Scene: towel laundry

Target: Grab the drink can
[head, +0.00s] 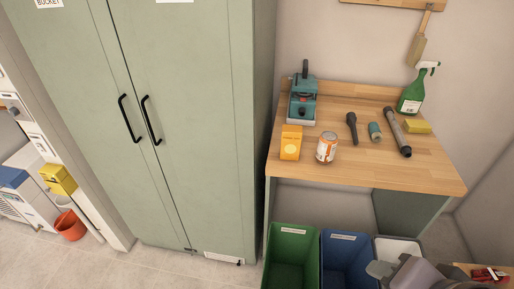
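The drink can (326,147) is white and orange with a metal top. It stands upright on the wooden workbench (430,173), near its front left edge in the head view. A grey part at the bottom right, below the bench front, looks like part of my arm. No gripper fingers can be made out, and nothing is near the can except its neighbours on the bench.
Beside the can stands a yellow-orange box (291,142), with a teal machine (302,104) behind. A tall green cabinet (195,110) borders the left. Green (290,250) and blue (348,255) bins stand below.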

